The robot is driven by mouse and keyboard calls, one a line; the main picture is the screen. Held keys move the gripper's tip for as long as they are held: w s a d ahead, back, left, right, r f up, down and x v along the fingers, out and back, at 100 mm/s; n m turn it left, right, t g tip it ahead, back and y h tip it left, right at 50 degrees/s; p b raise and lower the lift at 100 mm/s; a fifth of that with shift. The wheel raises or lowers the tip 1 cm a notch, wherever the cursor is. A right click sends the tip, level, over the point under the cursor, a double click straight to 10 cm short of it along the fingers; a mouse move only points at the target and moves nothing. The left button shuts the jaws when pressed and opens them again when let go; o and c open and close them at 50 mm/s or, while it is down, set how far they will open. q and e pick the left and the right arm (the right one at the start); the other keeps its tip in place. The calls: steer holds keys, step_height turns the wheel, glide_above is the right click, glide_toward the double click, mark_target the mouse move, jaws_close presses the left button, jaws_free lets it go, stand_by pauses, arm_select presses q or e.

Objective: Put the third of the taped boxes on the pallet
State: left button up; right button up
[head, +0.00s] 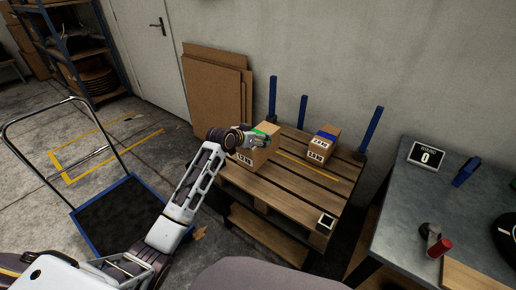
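A cardboard box with green tape (261,155) sits at the far left part of the wooden pallet (267,186). A second box with blue tape (318,152) and a printed label sits to its right on the pallet, upright. My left gripper (262,138) is at the top of the green-taped box, overlapping it in the view. Its fingers are too small to tell whether they grip the box. No third taped box shows clearly. My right gripper is not in view.
Blue posts (304,111) stand behind the pallet. A grey table (405,205) at right holds a small display reading 0, a blue tool and a red-capped item. A blue-framed cart (86,248) with an empty dark deck stands at left. Cardboard sheets (212,95) lean on the wall.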

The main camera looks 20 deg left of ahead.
arm_select(q)
steer(key=shift+f+b, duration=0.5)
steer(key=shift+f, duration=1.75)
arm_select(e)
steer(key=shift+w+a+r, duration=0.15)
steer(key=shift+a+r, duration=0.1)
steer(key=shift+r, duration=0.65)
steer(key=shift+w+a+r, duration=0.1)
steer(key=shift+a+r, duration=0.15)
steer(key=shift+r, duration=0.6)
arm_select(q)
steer(key=shift+f, duration=0.1)
steer(key=shift+f, duration=0.55)
steer(key=shift+f+b, duration=0.3)
steer(key=shift+f, duration=1.15)
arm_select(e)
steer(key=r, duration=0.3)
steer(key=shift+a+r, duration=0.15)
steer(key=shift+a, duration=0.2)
